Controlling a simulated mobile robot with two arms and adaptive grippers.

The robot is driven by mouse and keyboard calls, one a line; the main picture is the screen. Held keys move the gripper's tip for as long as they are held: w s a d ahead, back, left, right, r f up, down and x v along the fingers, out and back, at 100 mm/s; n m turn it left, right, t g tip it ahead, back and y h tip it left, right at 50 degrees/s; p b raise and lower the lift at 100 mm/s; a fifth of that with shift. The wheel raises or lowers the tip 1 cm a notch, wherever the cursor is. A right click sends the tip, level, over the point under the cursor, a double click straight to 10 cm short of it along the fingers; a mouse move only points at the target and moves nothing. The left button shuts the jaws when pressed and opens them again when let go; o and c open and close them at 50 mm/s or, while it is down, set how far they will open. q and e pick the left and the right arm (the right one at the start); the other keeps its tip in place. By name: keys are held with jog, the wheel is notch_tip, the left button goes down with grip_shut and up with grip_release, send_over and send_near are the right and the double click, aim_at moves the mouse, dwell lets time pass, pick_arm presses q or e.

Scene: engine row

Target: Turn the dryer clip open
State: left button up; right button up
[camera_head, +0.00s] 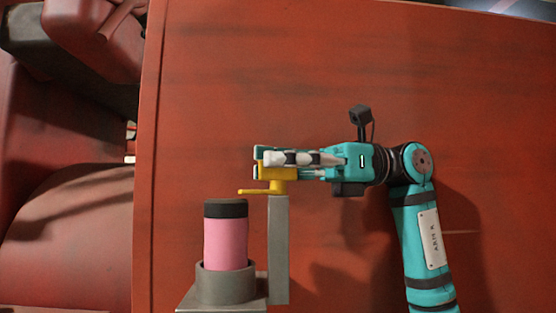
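The dryer clip (274,187) is a yellow piece on top of a grey upright post (278,250). A thin yellow arm sticks out from it to the left, above the dryer, a pink cylinder with a black top (226,240). The cylinder stands upright in a grey round holder (226,286). My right gripper (262,162), teal with pale fingers, comes in level from the right. Its fingertips overlap the upper part of the clip. The fingers partly hide that part, and I cannot tell whether they are closed on it. My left gripper is not in view.
A broad red panel (220,80) lies behind the clip and my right arm. Red rounded machine parts (70,220) fill the left side. The space left of the clip and above my gripper looks clear.

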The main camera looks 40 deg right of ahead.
jog(key=shift+r, duration=0.1)
notch_tip(320, 180, up, 10)
jog(key=shift+f, duration=0.1)
dwell(0.3)
